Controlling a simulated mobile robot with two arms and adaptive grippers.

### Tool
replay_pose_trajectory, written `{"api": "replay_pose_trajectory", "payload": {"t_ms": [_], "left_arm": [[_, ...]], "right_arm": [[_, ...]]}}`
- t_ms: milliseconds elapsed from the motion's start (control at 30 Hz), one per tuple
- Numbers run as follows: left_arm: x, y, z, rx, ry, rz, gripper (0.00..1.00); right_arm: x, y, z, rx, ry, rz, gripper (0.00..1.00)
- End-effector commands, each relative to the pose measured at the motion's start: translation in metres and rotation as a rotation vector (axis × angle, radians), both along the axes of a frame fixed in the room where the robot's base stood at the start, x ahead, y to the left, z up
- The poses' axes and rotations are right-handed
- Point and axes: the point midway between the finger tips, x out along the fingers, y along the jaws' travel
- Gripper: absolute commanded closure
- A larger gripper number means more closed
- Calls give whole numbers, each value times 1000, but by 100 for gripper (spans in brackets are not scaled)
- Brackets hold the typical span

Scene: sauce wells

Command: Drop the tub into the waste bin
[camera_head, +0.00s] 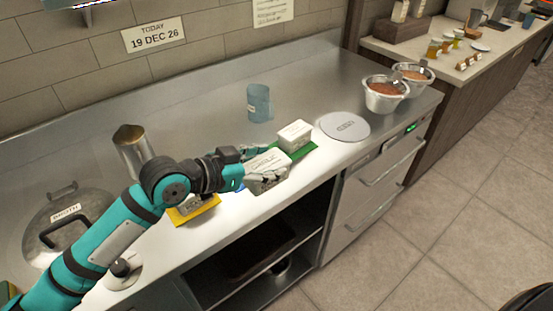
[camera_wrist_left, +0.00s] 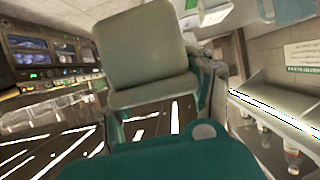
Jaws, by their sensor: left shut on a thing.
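A pale tub with dark lettering (camera_head: 266,172) is between the fingers of my left gripper (camera_head: 268,173), which is shut on it, over the front of the steel counter. In the left wrist view the tub (camera_wrist_left: 146,50) appears grey and boxy, close to the gripper and tilted in the picture. A second white tub (camera_head: 295,134) sits on a green mat (camera_head: 302,152) just beyond. No waste bin can be made out for certain; a dark rounded edge (camera_head: 530,301) shows at the bottom right corner. My right gripper is not in view.
A yellow mat (camera_head: 200,212) with a container lies left of the gripper. A blue cup (camera_head: 258,102), a round grey lid (camera_head: 343,126) and two steel bowls (camera_head: 384,97) stand on the counter. A lidded broth pot (camera_head: 68,222) is at left.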

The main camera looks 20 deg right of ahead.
Motion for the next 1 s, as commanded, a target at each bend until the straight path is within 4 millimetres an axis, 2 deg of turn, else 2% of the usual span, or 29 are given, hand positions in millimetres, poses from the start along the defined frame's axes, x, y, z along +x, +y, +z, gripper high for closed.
{"api": "replay_pose_trajectory", "payload": {"t_ms": [200, 333, 467, 600, 700, 833, 1000], "left_arm": [[-7, 34, -3, -5, -1, 127, 90], [-14, 66, -7, -3, 0, 246, 90], [-25, 116, -14, -2, 6, 437, 90], [-37, 187, -21, -1, 8, 710, 90], [-44, 228, -25, -2, 7, 867, 90], [-50, 269, -28, -2, 3, 1026, 90], [-55, 304, -31, -3, 1, 1163, 90]], "right_arm": [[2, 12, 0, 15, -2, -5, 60], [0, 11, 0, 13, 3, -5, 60], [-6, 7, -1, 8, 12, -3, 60], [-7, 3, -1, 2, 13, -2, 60], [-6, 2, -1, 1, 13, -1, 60], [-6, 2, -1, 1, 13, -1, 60], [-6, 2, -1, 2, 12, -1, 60]]}}
